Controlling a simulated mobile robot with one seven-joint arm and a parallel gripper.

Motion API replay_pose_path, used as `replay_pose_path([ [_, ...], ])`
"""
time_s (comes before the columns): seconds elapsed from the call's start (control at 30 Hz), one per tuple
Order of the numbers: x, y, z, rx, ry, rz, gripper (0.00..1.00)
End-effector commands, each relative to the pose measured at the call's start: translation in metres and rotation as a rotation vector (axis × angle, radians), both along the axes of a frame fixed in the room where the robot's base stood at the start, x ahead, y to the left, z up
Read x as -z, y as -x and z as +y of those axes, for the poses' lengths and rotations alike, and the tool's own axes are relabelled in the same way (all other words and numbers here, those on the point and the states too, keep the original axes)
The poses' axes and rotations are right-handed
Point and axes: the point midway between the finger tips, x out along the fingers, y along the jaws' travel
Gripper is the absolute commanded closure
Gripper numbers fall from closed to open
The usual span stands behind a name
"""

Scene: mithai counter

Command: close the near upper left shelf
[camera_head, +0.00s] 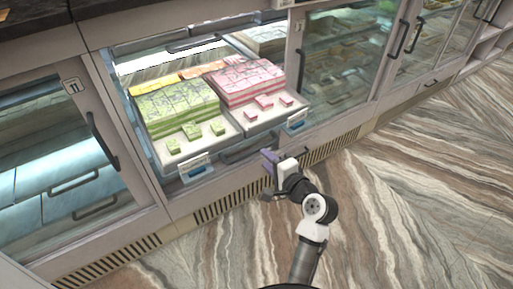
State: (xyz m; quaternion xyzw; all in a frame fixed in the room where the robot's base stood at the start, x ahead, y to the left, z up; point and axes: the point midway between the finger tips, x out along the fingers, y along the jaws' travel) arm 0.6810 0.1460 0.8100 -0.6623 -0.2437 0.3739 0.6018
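The shelf section (180,184) in the middle of the counter shows its trays of sweets without glass in front of them. A green tray (170,158) is on the left and a pink tray (262,121) on the right, each with a price label at its front. A dark bar handle (245,150) runs along the section's lower front edge. I cannot tell how far the shelf is pulled out. My gripper (268,172) is just in front of this edge, near the handle's right end. I cannot tell whether it touches. Its fingers are partly hidden and nothing shows held.
A glass-fronted section (60,180) with blue contents and a vertical handle (102,140) is at the left. More glass doors (343,55) stand at the right. A slatted vent (218,205) runs along the base. The striped floor (410,190) is clear.

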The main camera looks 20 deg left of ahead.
Motion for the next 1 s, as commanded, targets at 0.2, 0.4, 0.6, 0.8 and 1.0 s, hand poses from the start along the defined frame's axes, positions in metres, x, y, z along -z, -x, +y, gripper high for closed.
replay_pose_path([
  [0.2, 0.007, -0.025, 0.034, -0.002, 0.002, -0.001, 0.68],
  [0.4, 0.012, -0.038, 0.049, 0.0, 0.002, -0.001, 0.68],
  [0.6, 0.013, -0.041, 0.053, 0.001, 0.001, -0.002, 0.68],
  [0.8, 0.013, -0.041, 0.053, 0.001, 0.001, -0.002, 0.73],
  [1.0, 0.013, -0.041, 0.053, 0.001, 0.001, -0.002, 0.99],
])
